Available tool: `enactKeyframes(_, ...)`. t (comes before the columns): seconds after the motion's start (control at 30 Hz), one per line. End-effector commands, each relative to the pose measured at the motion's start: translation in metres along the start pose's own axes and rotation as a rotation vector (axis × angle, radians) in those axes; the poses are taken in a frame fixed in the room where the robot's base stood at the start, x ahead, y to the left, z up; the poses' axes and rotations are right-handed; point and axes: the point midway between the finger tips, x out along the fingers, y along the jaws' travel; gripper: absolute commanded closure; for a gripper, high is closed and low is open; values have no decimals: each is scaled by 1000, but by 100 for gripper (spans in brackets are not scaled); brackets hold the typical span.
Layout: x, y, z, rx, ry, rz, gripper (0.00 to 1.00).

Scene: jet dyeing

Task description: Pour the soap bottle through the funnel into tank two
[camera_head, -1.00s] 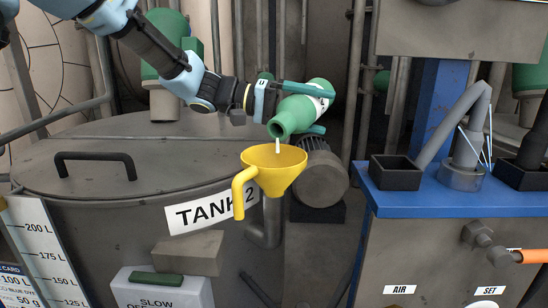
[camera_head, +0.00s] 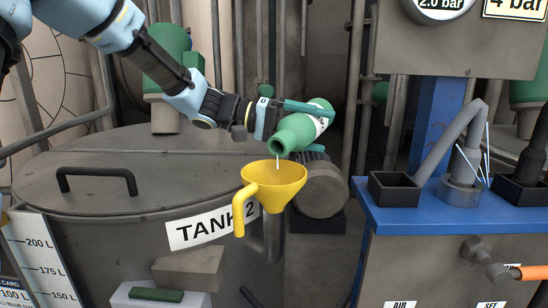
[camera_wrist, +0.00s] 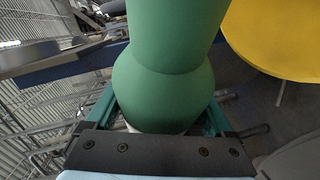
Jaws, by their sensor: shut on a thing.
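The green soap bottle (camera_head: 303,128) is tilted, mouth down to the left, above the yellow funnel (camera_head: 272,184). A thin white stream falls from its mouth into the funnel. My gripper (camera_head: 302,128) is shut around the bottle's body; its green fingers show on both sides of it. In the wrist view the bottle (camera_wrist: 170,80) fills the middle between the fingers, with the funnel (camera_wrist: 272,38) at upper right. The funnel stands at the right rim of tank two (camera_head: 110,215), next to the "TANK 2" label (camera_head: 210,226). The funnel's lower end is hidden from me.
A black handle (camera_head: 97,176) rises from the tank lid. A level scale (camera_head: 45,262) is at lower left. A grey block (camera_head: 190,268) sits on the tank's front. A blue-topped cabinet (camera_head: 440,214) with black cups (camera_head: 393,190) stands at right. A motor (camera_head: 322,188) is behind the funnel.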

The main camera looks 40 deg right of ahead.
Motion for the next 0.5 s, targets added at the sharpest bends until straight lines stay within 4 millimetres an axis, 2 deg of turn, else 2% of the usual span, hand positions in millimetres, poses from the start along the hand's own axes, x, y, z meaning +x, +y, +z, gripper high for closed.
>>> enactKeyframes(0.07, 1, 7, -3, -59, -20, -21, 92)
enactKeyframes(0.2, 1, 3, -3, -133, -40, -54, 92)
enactKeyframes(0.3, 2, -4, -2, -140, -40, -57, 92)
enactKeyframes(0.5, 2, -1, -3, -161, -47, -66, 92)
